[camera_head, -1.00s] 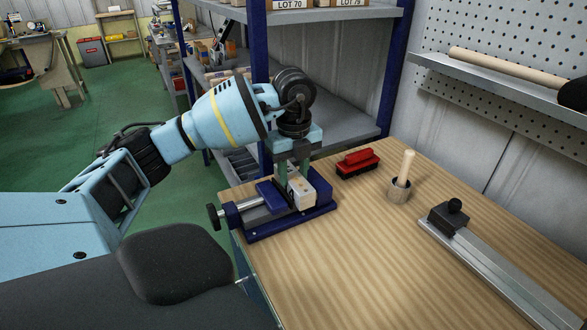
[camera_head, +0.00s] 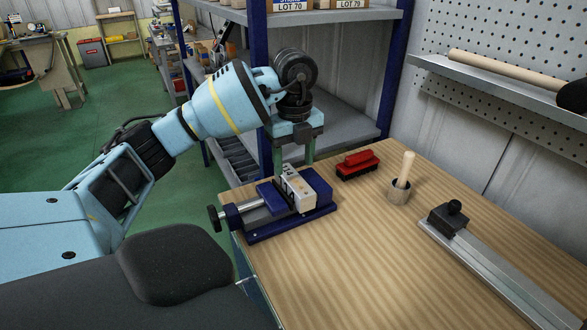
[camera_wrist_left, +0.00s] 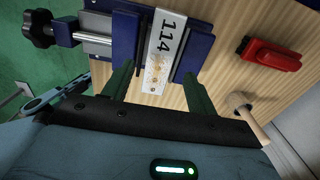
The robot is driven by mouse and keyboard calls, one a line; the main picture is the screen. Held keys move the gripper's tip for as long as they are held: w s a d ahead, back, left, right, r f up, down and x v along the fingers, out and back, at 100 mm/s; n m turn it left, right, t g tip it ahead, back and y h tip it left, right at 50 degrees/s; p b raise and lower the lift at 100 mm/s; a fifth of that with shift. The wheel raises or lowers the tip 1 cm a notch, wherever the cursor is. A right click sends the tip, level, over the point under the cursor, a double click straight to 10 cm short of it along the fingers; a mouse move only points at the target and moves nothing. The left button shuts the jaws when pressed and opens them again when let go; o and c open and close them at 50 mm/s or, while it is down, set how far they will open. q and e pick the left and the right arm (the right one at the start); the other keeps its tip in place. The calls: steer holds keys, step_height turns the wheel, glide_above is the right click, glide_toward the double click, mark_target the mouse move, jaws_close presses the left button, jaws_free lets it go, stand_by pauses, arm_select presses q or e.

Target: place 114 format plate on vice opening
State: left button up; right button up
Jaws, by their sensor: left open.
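The format plate (camera_wrist_left: 163,57) is a pale block marked 114 in the left wrist view. In the head view the plate (camera_head: 297,187) sits at the opening of the blue vice (camera_head: 262,232), between its jaws. The vice also shows in the left wrist view (camera_wrist_left: 194,43). My left gripper (camera_head: 294,168) is open just above the plate's far end. In the left wrist view its two green fingers (camera_wrist_left: 158,82) stand on either side of the plate, apart from it. My right gripper is not in view.
A metal rail with a black knob (camera_head: 480,250) lies at the right. The table (camera_head: 350,265) is clear in front. A shelf unit (camera_head: 345,128) stands behind.

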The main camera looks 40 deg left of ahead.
mark_target(294, 179)
arm_select(q)
step_height(294, 179, up, 8)
steer(key=p, duration=0.2)
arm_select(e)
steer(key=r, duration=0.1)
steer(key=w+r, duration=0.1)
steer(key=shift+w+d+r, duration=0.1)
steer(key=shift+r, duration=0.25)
arm_select(q)
steer(key=shift+d+f, duration=0.1)
